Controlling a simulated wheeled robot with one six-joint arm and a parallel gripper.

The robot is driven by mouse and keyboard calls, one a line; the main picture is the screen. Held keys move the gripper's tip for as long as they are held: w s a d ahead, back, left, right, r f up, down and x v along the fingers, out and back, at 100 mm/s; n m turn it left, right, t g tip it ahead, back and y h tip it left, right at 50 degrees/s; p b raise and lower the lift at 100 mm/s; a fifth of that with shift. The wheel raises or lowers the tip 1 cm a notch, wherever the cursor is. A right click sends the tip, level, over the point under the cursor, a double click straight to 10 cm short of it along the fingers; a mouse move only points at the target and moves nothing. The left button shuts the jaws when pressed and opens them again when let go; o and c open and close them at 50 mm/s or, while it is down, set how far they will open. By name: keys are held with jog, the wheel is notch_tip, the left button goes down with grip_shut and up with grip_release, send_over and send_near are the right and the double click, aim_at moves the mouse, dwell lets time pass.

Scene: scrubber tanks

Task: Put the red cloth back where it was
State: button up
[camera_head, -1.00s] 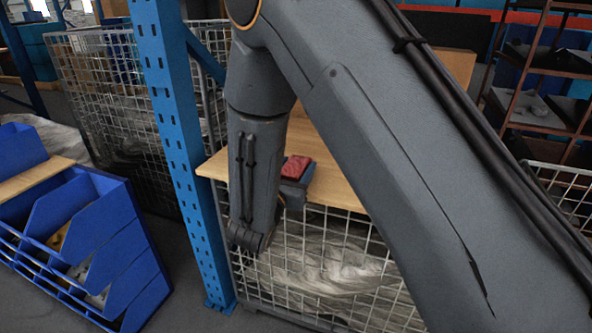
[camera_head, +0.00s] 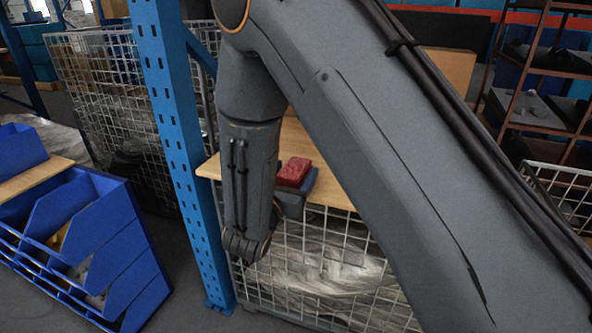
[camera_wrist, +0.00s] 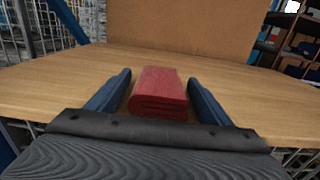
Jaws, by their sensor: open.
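The red cloth (camera_wrist: 159,90), a folded block, lies on the wooden board (camera_wrist: 60,72) in the wrist view. It also shows in the head view (camera_head: 294,172), just beyond my wrist. My gripper (camera_wrist: 160,88) is open, with one blue finger on each side of the cloth and a visible gap to it on both sides. In the head view my arm hides part of the board, and the fingers are mostly hidden.
The board rests on a wire mesh cage (camera_head: 330,270) holding pale wrapped material. A blue perforated post (camera_head: 180,150) stands close to the left of my arm. Blue bins (camera_head: 80,230) stand at lower left. A brown panel (camera_wrist: 190,30) rises behind the cloth.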

jog(key=v, duration=1)
jog(key=shift+s+r, duration=0.1)
jog(key=shift+s, duration=0.1)
